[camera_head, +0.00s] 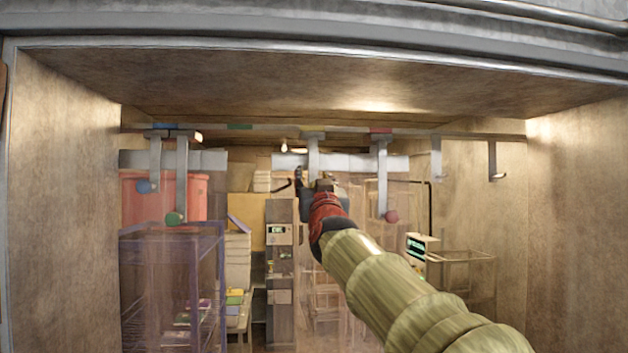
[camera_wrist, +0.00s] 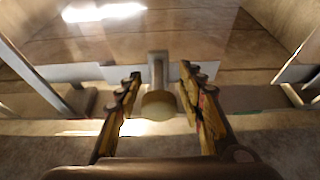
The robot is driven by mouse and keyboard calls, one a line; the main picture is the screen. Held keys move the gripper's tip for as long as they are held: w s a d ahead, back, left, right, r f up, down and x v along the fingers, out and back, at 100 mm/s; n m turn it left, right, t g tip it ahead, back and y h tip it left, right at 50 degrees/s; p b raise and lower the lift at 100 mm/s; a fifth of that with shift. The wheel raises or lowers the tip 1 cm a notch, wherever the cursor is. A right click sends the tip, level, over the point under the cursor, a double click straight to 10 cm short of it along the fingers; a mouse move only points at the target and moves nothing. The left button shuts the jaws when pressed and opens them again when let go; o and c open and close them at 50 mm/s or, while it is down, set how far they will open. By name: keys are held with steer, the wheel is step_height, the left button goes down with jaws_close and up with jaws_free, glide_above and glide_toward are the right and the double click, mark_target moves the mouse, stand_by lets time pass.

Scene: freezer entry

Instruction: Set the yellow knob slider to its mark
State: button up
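The yellow knob (camera_wrist: 158,106) hangs on a grey stem (camera_wrist: 158,70) in the middle of the wrist view. My gripper (camera_wrist: 159,82) is open, with one finger on each side of the knob and a visible gap on both sides. In the head view the slider's grey hanger (camera_head: 313,158) drops from the rail (camera_head: 275,131), and a yellow mark (camera_head: 313,131) shows on the rail just at its top. My gripper (camera_head: 318,186) is at the hanger's lower end there and hides the knob.
The blue knob (camera_head: 147,187) and green knob (camera_head: 175,218) hang to the left, the red knob (camera_head: 390,216) to the right. A green mark (camera_head: 240,127) and red mark (camera_head: 381,130) show on the rail. Further right are two hooks (camera_head: 493,160). Side walls (camera_head: 65,200) flank the opening.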

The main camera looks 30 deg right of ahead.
steer(key=v, duration=1.2)
stand_by(0.4)
steer(key=a+f+n+g+y+b, duration=0.1)
steer(key=a+f+g+y, duration=0.2)
steer(key=f, duration=0.9)
steer(key=a+f+n+g+y, duration=0.1)
steer(key=a+f+g+y, duration=0.2)
steer(key=f, duration=0.9)
steer(key=s+a+f+g+b, duration=0.2)
steer(key=s+f+b, duration=0.4)
steer(key=f, duration=1)
steer(key=s+a+f+n+g+b, duration=0.1)
steer(key=s+f+g+b, duration=0.3)
steer(key=s+f, duration=0.8)
steer(key=s+a+f+g+y+b, duration=0.1)
steer(key=s+a+f+g+b, duration=0.2)
steer(key=s+f+b, duration=0.6)
step_height(320, 180, down, 11)
steer(key=shift+s+f+n+g, duration=0.1)
steer(key=shift+s+n+g, duration=0.25)
steer(key=shift+s, duration=0.2)
